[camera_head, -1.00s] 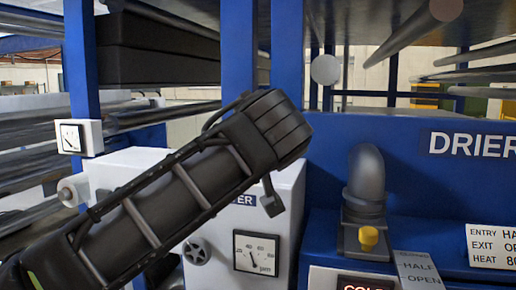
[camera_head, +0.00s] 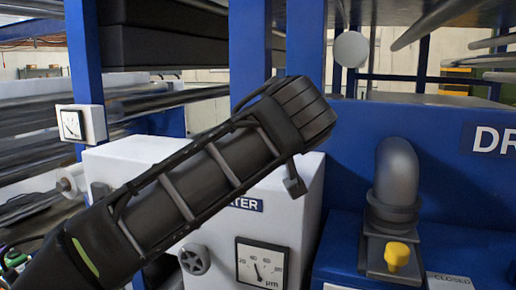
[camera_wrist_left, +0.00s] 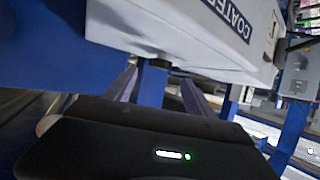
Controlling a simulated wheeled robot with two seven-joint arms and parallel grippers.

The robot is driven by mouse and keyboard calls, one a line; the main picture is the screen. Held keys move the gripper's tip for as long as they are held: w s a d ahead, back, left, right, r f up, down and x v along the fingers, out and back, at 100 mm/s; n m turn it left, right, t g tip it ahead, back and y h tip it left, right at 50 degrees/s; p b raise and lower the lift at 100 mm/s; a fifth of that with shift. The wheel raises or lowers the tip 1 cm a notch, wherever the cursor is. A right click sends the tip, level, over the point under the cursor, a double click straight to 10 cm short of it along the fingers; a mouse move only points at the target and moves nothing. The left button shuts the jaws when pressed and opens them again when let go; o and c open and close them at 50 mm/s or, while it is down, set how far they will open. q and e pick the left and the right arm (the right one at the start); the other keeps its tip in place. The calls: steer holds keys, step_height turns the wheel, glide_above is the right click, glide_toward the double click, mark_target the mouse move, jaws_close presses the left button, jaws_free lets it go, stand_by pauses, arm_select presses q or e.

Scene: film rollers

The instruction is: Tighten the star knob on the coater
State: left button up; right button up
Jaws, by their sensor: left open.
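The coater (camera_head: 282,190) is a white box with a blue label and a dial gauge (camera_head: 262,265) on its front. The grey star knob (camera_head: 194,259) is on that front, left of the gauge, low in the head view. My left arm crosses in front of the coater, above the knob in the picture; its gripper fingers cannot be made out there. In the left wrist view my left gripper (camera_wrist_left: 161,88) is open, with nothing seen between its fingers. The coater (camera_wrist_left: 185,30) hangs tilted above them there, and I cannot make out the knob. My right gripper is not in view.
A grey elbow pipe (camera_head: 395,180) with a yellow knob (camera_head: 397,256) stands on the blue drier at right. Blue posts (camera_head: 305,40) rise behind the coater. Rollers and a small white gauge box (camera_head: 80,124) are at left.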

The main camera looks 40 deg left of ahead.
arm_select(q)
steer(key=p+x, duration=0.1)
steer(key=x, duration=0.5)
steer(key=shift+w+a, duration=0.1)
steer(key=shift+a, duration=0.05)
jaws_close()
stand_by(0.5)
